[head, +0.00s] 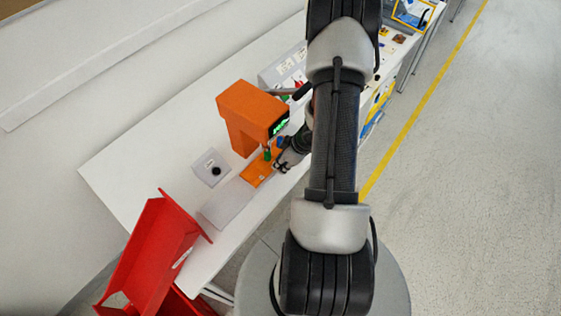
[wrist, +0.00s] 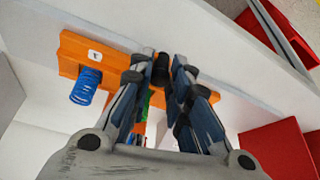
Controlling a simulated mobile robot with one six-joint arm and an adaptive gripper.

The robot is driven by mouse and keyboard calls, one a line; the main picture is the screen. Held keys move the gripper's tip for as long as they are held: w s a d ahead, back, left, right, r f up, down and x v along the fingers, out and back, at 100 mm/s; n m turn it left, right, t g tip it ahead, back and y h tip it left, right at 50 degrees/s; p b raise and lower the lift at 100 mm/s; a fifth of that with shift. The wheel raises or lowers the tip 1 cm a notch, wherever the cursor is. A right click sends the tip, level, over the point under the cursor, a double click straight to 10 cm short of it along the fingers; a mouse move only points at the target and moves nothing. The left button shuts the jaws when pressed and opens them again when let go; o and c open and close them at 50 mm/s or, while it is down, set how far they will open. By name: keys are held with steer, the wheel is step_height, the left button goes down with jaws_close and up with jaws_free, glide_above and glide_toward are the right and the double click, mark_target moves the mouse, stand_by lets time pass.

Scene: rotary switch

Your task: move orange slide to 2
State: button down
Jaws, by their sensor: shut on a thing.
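The orange slide is a flat orange plate (head: 255,173) on the white table, in front of an orange machine (head: 246,108) with a green-lit display. In the wrist view the orange slide (wrist: 108,52) carries a white label marked 1 at its left end. My gripper (wrist: 161,72) has its fingertips on both sides of a black knob (wrist: 161,66) at the slide and is shut on it. In the head view my gripper (head: 279,166) is at the slide's right side. No label 2 is readable; my fingers hide part of the slide.
A blue coiled part (wrist: 87,86) stands left of the fingers in the wrist view. A green part (head: 267,154) stands by the slide. A grey box with a black knob (head: 211,167) is to the left.

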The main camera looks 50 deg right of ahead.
steer(key=c, duration=1.5)
jaws_free()
steer(key=v, duration=1.2)
steer(key=shift+a, duration=0.1)
